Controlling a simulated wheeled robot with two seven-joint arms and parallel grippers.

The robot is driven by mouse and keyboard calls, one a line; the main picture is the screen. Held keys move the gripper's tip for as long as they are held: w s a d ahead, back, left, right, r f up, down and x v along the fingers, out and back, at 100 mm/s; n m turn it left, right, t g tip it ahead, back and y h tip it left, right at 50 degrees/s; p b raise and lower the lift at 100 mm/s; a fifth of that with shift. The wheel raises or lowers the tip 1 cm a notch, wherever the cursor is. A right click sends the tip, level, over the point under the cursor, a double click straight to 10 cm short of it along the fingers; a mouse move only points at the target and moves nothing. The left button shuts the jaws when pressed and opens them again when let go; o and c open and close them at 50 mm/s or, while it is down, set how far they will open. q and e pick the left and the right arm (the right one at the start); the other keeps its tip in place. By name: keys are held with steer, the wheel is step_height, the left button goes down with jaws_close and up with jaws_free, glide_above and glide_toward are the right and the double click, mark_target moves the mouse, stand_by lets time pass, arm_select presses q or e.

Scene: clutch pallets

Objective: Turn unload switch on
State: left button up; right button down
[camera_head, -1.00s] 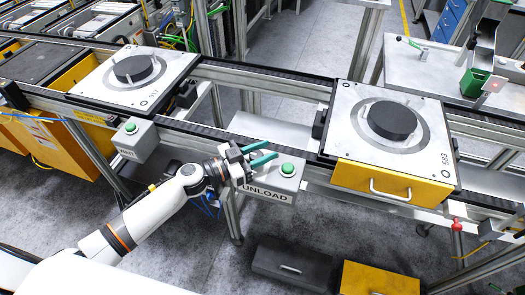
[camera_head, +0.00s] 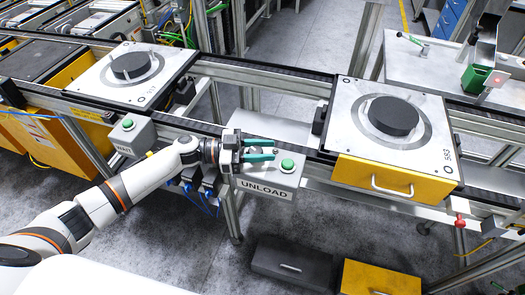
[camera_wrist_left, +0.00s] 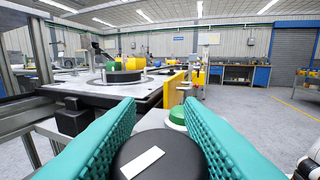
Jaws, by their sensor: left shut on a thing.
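The unload switch box (camera_head: 283,180) is grey, with an UNLOAD label on its front, and sits on the near rail of the conveyor. A green button (camera_head: 287,165) stands on its top right; it also shows in the left wrist view (camera_wrist_left: 177,117). My left gripper (camera_head: 262,150) is over the left part of the box. In the left wrist view, its teal fingers (camera_wrist_left: 158,140) are shut on a round black switch knob (camera_wrist_left: 135,170) with a white mark. In the head view the fingers mostly hide the knob. My right gripper is not in view.
A second grey box (camera_head: 133,137) with a button is on the rail further left. A pallet with a black disc (camera_head: 395,115) stands right of the switch, above a yellow drawer (camera_head: 390,180). Another pallet (camera_head: 110,75) is at the left. Dark and yellow bins lie on the floor below.

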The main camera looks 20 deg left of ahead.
arm_select(q)
steer(key=m+g+b, duration=0.1)
steer(key=g, duration=0.1)
steer(key=m+g+b, duration=0.2)
steer(key=g, duration=0.1)
steer(key=m+g+b, duration=0.2)
steer(key=shift+s+f+g, duration=0.25)
steer(key=shift+s+g, duration=0.05)
steer(key=shift+s+r+m+g+b, duration=0.1)
steer(key=shift+m+g+b, duration=0.3)
steer(key=shift+g+b, duration=0.25)
steer(key=shift+s+r+m+g+b, duration=0.1)
steer(key=shift+m+g+b, duration=0.35)
steer(key=shift+g, duration=0.2)
steer(key=o, duration=1)
steer(key=shift+c, duration=0.2)
steer(key=b+v, duration=0.4)
steer(key=v, duration=0.8)
